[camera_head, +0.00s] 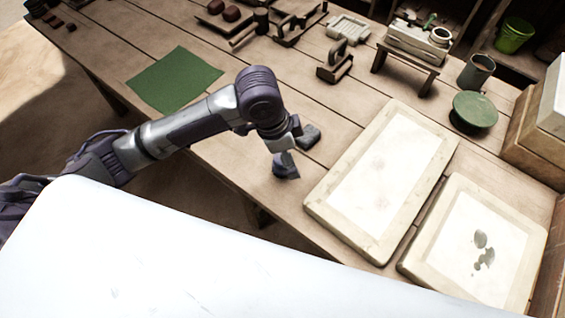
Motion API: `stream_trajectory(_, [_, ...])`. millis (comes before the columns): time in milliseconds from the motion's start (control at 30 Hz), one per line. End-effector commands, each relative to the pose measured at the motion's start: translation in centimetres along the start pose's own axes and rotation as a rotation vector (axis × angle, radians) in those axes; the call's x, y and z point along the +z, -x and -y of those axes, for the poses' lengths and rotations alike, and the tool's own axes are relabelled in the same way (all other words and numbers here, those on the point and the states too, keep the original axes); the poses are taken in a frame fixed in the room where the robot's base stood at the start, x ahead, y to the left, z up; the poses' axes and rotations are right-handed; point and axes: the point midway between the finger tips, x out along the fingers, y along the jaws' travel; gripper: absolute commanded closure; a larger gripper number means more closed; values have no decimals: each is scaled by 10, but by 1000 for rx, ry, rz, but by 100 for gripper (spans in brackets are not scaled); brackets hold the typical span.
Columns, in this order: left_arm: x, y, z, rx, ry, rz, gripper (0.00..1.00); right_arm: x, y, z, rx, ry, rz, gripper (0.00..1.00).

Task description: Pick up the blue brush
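I cannot make out a clearly blue brush in the head view. My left arm reaches in from the left, and its gripper (286,165) points down over the table's front edge, left of a pale framed panel. My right gripper is out of view.
Two pale framed panels (318,200) (420,262) lie at the right. A green sheet (174,79) lies at the left. A dark mug (477,72), a round green-topped object (474,110) and wooden presses (335,66) stand farther back. Bare planks lie between the sheet and the presses.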

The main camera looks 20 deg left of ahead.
Motion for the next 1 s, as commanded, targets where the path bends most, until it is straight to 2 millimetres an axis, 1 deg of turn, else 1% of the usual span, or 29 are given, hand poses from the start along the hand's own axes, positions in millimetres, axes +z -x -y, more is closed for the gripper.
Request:
stream_trajectory(33, [4, 8, 15, -10, -12, 33, 11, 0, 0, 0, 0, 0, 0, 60])
stream_trajectory(100, [9, 16, 26, -5, -21, 70, 11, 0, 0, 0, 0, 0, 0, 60])
stream_trajectory(233, [16, 27, 40, 0, -22, 112, 11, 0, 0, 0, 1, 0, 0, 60])
stream_trajectory(333, [18, 26, 43, 5, -21, 123, 11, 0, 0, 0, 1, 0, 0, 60])
stream_trajectory(467, [21, 8, 43, 8, -21, 125, 11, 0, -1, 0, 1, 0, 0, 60])
stream_trajectory(600, [24, -21, 42, 9, -20, 124, 11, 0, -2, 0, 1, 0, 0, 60])
stream_trajectory(700, [26, -38, 42, 8, -20, 124, 11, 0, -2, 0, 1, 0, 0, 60])
stream_trajectory(800, [27, -49, 43, 5, -21, 122, 11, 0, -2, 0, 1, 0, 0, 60])
stream_trajectory(1000, [29, -63, 43, 6, -21, 122, 11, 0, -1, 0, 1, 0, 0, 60])
